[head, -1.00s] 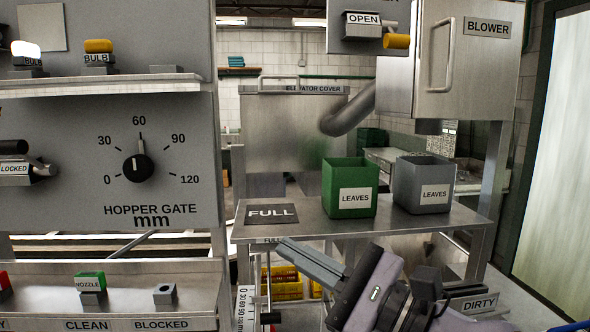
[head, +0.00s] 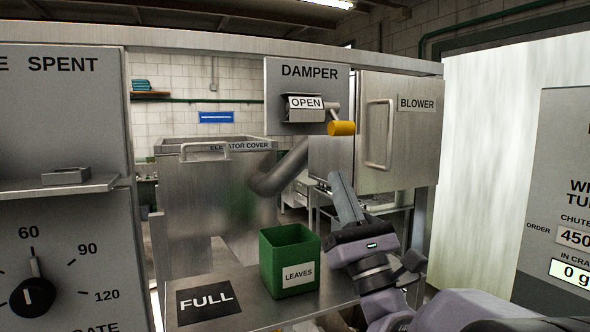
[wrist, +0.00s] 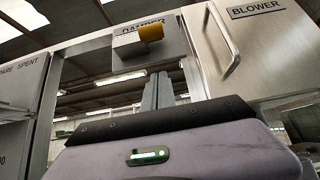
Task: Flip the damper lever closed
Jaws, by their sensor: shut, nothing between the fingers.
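The damper panel (head: 306,78) hangs at the upper middle of the head view, with an "OPEN" sign (head: 305,103) showing. The damper lever has a yellow knob (head: 341,128) at the right of the panel, on a short grey arm. My gripper (head: 335,177) is below the knob and apart from it, pointing up, shut and empty. In the wrist view the yellow knob (wrist: 150,33) is above my shut fingers (wrist: 158,76), with a gap between them, and covers part of the panel (wrist: 132,48).
The blower box (head: 385,130) with its long handle is right of the lever. A green leaves bin (head: 290,262) stands on the metal table below, left of my arm. The elevator cover (head: 215,148) and a bent pipe (head: 280,172) are behind. Open air surrounds the knob's underside.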

